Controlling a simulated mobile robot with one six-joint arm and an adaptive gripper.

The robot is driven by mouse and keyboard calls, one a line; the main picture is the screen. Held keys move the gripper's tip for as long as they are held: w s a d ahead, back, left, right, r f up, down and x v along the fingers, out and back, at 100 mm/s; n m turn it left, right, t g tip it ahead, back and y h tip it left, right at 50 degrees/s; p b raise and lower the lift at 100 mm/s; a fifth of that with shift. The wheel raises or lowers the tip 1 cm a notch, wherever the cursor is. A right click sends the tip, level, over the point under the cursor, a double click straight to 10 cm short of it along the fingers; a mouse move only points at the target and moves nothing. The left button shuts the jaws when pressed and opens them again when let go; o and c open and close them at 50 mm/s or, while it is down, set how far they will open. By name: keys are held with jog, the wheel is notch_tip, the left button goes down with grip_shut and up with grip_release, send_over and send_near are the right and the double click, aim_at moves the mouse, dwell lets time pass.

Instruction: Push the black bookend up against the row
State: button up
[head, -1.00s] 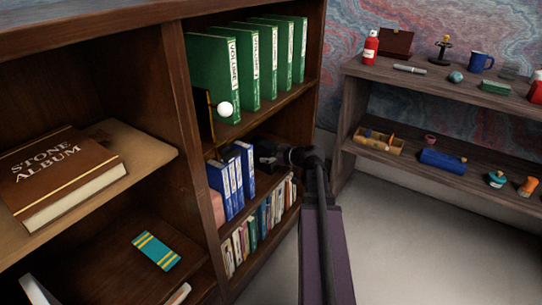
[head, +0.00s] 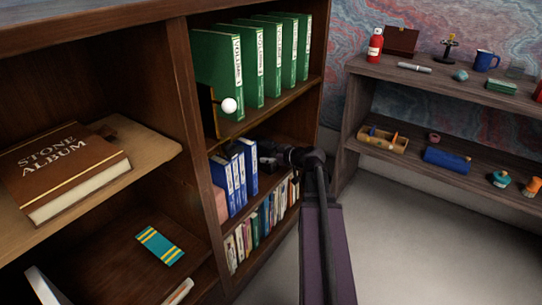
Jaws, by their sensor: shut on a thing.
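A row of blue binders (head: 236,181) stands on the middle shelf of the right-hand bookcase bay, with a pinkish block at its left end. My gripper (head: 268,160) reaches into that shelf from the right, at the right end of the row. It is shut on a dark thing there, which looks like the black bookend. The bookend and the fingers are both black and small here, so their outlines merge. I cannot tell whether the bookend touches the last blue binder.
Green volumes (head: 263,58) stand on the shelf above, beside a brass-edged piece with a white ball (head: 229,105). Small books (head: 262,222) fill the shelf below. A low shelf unit (head: 440,100) with small items stands at right. Floor between is clear.

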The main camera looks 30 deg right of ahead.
jog(key=shift+s+a, duration=0.6)
jog(key=shift+a, duration=0.85)
jog(key=shift+s+a, duration=0.65)
jog(key=shift+a, duration=0.85)
jog(key=shift+s+a, duration=0.6)
jog(key=shift+a, duration=0.85)
dwell(0.3)
jog(key=o, duration=1.3)
jog(key=shift+c, duration=0.2)
jog(key=shift+d+r, duration=0.1)
jog(key=shift+d, duration=0.1)
